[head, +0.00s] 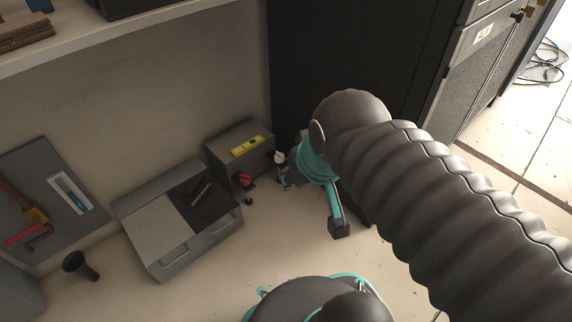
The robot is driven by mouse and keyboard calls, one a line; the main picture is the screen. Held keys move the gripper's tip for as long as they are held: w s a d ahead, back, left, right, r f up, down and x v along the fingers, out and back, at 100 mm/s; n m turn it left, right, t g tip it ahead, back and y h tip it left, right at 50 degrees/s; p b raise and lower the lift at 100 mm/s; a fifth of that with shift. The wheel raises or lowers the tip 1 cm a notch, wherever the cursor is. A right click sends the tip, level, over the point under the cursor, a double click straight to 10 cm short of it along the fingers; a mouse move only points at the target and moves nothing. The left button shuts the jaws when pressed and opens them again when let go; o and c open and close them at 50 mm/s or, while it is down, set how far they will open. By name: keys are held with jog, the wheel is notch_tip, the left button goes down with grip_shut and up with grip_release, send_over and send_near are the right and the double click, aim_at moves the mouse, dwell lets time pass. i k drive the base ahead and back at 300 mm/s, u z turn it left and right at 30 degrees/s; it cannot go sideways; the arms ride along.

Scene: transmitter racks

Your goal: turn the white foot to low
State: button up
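The white foot (280,157) is a small pale knob at the right end of a grey box's front face, in the head view. A red foot (244,180) sticks out of the same face further left. My gripper (287,180) is at the white foot, just below and right of it in the picture. Its fingers are small and mostly hidden by my wrist. I cannot tell whether they touch the foot or how far apart they are. The white foot's setting and any low mark cannot be read.
The grey box (226,151) carries a yellow level (247,146) on top. A dark cabinet (345,60) stands close behind my wrist. A larger grey case (150,215) with a black item (200,200) on it stands to the left. A black cup-shaped thing (78,264) is on the floor further left.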

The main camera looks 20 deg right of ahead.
aim_at(279, 157)
jog(key=z, duration=0.3)
jog(key=i, duration=0.45)
jog(key=u, duration=1.1)
jog(key=k, duration=0.85)
jog(key=z, duration=1.2)
jog(key=i, duration=0.5)
